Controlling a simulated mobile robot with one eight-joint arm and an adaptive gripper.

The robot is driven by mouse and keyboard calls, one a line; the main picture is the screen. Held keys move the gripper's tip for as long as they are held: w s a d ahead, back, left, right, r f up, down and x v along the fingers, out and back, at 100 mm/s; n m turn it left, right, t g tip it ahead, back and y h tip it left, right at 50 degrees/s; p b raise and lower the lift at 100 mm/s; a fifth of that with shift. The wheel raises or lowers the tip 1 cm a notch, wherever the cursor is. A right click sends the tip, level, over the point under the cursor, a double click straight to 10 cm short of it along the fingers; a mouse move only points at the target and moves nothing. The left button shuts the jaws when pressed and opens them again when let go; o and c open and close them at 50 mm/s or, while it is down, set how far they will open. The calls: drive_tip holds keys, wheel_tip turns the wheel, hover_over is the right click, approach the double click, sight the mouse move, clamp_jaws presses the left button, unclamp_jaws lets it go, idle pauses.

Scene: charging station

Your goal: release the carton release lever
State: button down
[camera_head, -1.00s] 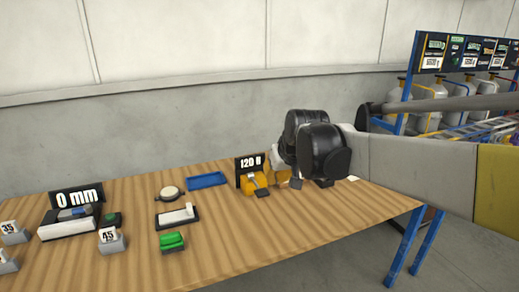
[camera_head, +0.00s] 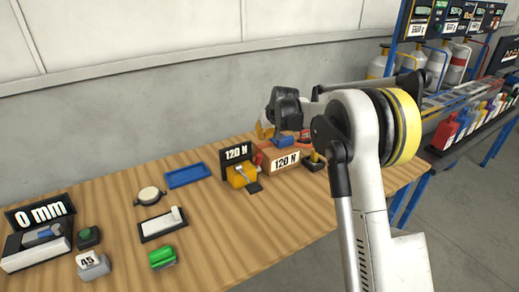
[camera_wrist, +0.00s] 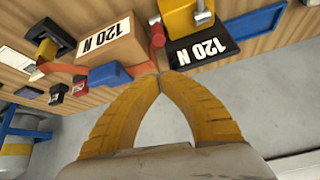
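A brown carton (camera_head: 281,162) with a "120 N" label sits on the table; it also shows upper left in the wrist view (camera_wrist: 110,45). A red lever-like part (camera_wrist: 157,33) stands at one end of it. A yellow handle on a black base (camera_wrist: 45,46) is at its other end. A blue block (camera_wrist: 110,75) and an orange-red strip (camera_wrist: 52,69) lie along the carton's side. I cannot tell which part is the release lever. My gripper (camera_wrist: 160,77) has its yellow fingertips together with nothing visible between them, apart from these parts.
A yellow clamp device (camera_head: 240,176) with a black "120 N" sign (camera_head: 237,153) stands left of the carton. A blue tray (camera_head: 187,175), a green block (camera_head: 162,257) and a "0 mm" gauge (camera_head: 39,212) are farther left.

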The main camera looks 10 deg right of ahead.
sight(259, 162)
drive_tip(key=s+f+b+x, duration=0.1)
drive_tip(key=b+x, duration=0.4)
drive_tip(key=x, duration=0.6)
drive_tip(key=shift+s+f, duration=0.15)
drive_tip(key=shift+s, duration=0.1)
idle(0.3)
